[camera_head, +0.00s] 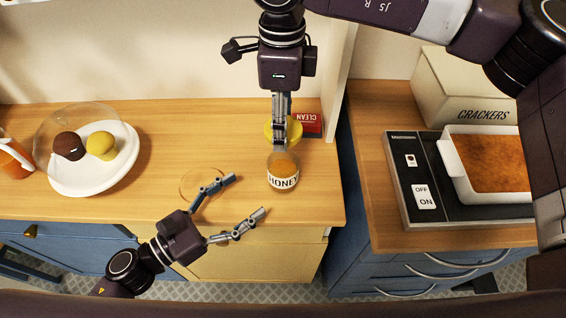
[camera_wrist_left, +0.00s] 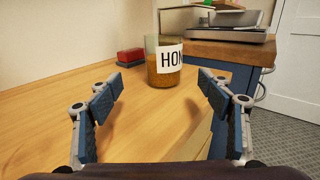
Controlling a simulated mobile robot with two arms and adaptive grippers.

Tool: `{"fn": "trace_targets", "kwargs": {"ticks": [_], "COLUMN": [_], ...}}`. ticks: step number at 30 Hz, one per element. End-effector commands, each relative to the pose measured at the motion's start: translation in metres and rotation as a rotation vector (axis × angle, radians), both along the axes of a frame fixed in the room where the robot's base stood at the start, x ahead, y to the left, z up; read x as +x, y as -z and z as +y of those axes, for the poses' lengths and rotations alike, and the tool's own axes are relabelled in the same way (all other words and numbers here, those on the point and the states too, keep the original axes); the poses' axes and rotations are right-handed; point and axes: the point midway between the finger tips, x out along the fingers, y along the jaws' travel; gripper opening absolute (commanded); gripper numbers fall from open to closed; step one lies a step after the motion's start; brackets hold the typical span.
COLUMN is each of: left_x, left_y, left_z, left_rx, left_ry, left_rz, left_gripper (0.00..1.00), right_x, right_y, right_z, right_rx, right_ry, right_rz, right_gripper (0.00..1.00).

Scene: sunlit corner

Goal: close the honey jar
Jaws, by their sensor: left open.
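The honey jar (camera_head: 283,181) stands upright on the wooden counter near its right end. It is clear glass with amber honey and a white HONEY label; it also shows in the left wrist view (camera_wrist_left: 163,68), with no lid on top. A round yellow lid (camera_head: 269,129) is above and behind the jar in the head view. My right gripper (camera_head: 281,140) comes down from the top, its fingers close together on the lid and partly covering it. My left gripper (camera_head: 248,195) is open and empty, in front of and left of the jar, its fingers pointing toward it.
A domed plate (camera_head: 94,185) of cakes stands farther left. A gap separates the right counter, with crackers box (camera_head: 466,92) and baking dish (camera_head: 459,166).

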Motion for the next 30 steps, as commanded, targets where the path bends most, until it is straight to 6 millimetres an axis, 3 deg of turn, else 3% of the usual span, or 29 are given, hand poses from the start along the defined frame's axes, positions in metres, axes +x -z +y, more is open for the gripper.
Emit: {"fn": "trace_targets", "kwargs": {"ticks": [11, 30], "left_x": [0.005, 0.066], "left_y": [0.000, 0.000], "left_z": [-0.006, -0.081], "left_rx": [-0.001, -0.002], "left_ry": [0.000, 0.000], "left_rz": [0.000, -0.001], "left_gripper": [0.72, 0.72], "right_x": [0.000, 0.000], "right_y": [0.000, 0.000], "right_z": [0.000, 0.000], "right_rx": [0.000, 0.000], "right_ry": [0.000, -0.001], "right_rz": [0.000, 0.000], "right_gripper": [0.39, 0.39]}}
